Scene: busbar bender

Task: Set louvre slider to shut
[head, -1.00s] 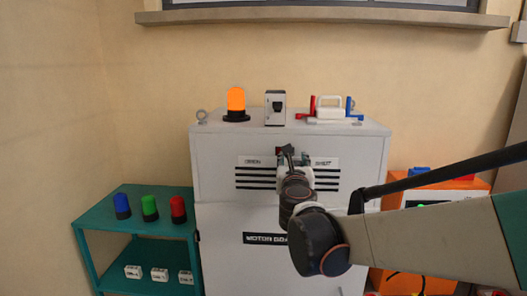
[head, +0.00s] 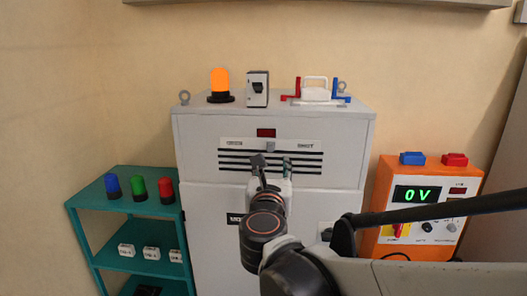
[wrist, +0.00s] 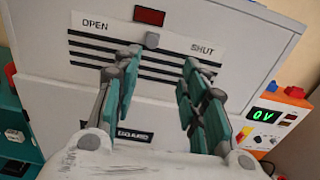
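The louvre slider, a small grey knob (head: 270,146), sits about midway between the OPEN label (head: 234,143) and the SHUT label (head: 305,146) on the cabinet's white panel strip. It also shows in the wrist view (wrist: 152,40), just under a dark red window (wrist: 149,16). My gripper (head: 273,163) is open and empty. It also shows in the wrist view (wrist: 158,68), with its fingers spread in front of the black louvre slots (wrist: 85,47). The fingertips appear below the knob in both views, apart from it.
An orange beacon (head: 220,86), a switch box (head: 257,90) and a white-handled block (head: 315,92) stand on the cabinet top (head: 200,118). A teal shelf (head: 88,200) stands left. An orange power unit (head: 388,175) reading 0 V stands right.

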